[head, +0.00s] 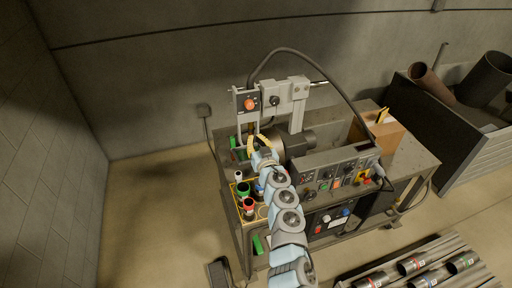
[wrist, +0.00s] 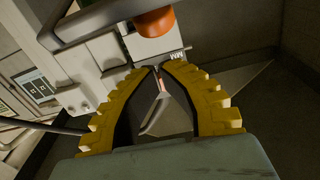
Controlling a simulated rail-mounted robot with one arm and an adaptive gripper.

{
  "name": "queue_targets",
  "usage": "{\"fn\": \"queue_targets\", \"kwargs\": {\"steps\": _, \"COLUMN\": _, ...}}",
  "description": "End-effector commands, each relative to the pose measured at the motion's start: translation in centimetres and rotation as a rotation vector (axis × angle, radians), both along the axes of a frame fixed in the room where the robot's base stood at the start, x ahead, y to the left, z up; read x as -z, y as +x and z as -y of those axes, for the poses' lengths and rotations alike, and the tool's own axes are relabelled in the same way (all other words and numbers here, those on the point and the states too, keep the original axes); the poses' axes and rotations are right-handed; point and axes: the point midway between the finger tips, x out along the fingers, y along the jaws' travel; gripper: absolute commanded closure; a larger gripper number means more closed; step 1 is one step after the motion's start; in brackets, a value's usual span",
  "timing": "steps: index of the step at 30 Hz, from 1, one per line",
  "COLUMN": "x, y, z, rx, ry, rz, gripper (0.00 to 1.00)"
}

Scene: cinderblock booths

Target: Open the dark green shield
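My gripper (head: 259,143) has yellow ribbed fingers and is at the grey welding machine on the bench, below its orange knob. In the wrist view the fingertips (wrist: 158,68) come together just below the orange knob (wrist: 154,22). A thin bent grey metal piece (wrist: 161,108) shows between the fingers; I cannot tell if the tips touch it. A small green piece (head: 233,142) stands left of the gripper, and a bright green piece (head: 258,244) is low on the bench front.
A yellow-edged tray with coloured cups (head: 243,189) is left of my arm. A control panel (head: 330,176) and a cardboard box (head: 386,135) are to the right. A black cable (head: 335,85) arches over the bench. Open floor (head: 150,220) lies at left.

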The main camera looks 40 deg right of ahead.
Motion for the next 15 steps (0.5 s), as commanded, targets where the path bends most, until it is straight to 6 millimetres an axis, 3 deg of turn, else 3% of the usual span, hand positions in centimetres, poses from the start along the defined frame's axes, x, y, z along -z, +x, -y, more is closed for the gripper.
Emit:
{"fn": "queue_targets", "kwargs": {"steps": 6, "x": 1.8, "y": -0.6, "z": -0.2, "rx": 0.002, "ry": 0.001, "rz": -0.002, "gripper": 1.0}}
{"fn": "queue_targets", "kwargs": {"steps": 15, "x": 2.4, "y": -0.8, "z": -0.4, "rx": 0.002, "ry": 0.0, "rz": 0.0, "gripper": 1.0}}
